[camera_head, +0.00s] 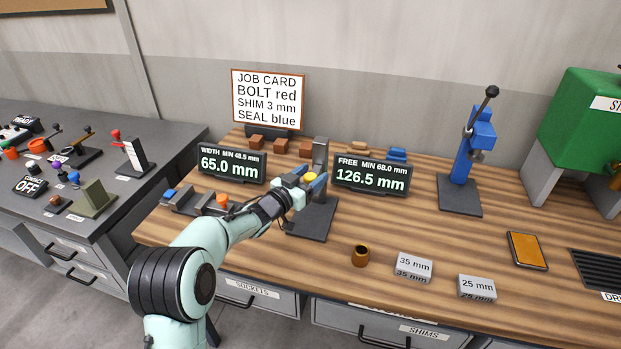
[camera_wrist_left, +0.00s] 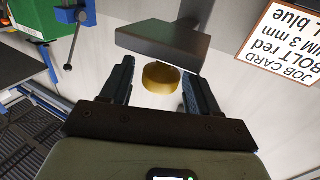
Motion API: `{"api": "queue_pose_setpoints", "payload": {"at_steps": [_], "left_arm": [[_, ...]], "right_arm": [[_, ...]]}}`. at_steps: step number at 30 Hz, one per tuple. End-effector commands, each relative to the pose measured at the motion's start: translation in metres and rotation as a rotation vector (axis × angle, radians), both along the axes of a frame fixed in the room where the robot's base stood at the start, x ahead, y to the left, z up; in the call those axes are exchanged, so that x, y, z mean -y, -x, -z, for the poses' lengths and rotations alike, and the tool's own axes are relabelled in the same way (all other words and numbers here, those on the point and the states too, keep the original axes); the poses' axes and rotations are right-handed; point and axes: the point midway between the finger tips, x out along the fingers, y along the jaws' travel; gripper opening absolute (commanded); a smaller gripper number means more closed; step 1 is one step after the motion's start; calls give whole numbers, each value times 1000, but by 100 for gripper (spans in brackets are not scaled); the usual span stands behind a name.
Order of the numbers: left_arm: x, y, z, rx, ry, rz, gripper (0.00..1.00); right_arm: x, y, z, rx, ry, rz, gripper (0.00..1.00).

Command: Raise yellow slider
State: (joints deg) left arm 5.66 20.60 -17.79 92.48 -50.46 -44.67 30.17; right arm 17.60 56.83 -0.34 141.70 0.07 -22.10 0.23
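The yellow slider (camera_head: 311,177) sits at the dark gauge stand, in front of its grey upright (camera_head: 320,153) and above the black base (camera_head: 313,222). In the left wrist view it is a short gold-yellow cylinder (camera_wrist_left: 161,78), close to a dark grey block (camera_wrist_left: 163,38). My left gripper (camera_head: 308,185) reaches in from the left at the slider. In the left wrist view my left gripper (camera_wrist_left: 157,88) is open, one finger on each side of the slider, with a gap visible on both sides. My arm and gripper hide part of the stand. My right gripper is not in view.
A display (camera_head: 371,175) right of the stand reads FREE 126.5 mm; another (camera_head: 231,163) at left reads WIDTH 65.0 mm. A brass cup (camera_head: 360,255) and the 35 mm block (camera_head: 413,267) stand near the front. A blue press (camera_head: 468,155) stands to the right.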

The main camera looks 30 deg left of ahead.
Motion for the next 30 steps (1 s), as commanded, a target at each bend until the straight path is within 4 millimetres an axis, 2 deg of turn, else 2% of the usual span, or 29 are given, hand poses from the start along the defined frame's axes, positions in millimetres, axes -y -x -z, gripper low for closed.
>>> {"api": "queue_pose_setpoints", "payload": {"at_steps": [11,14,24,30], "left_arm": [[-1,6,3,-5,0,-1,61],[-4,20,3,-4,1,-2,61],[-16,94,3,-3,1,-3,61],[-20,123,2,-2,-1,-1,61]], "right_arm": [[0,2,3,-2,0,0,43],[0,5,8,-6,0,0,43],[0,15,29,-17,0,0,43],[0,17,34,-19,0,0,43]]}}
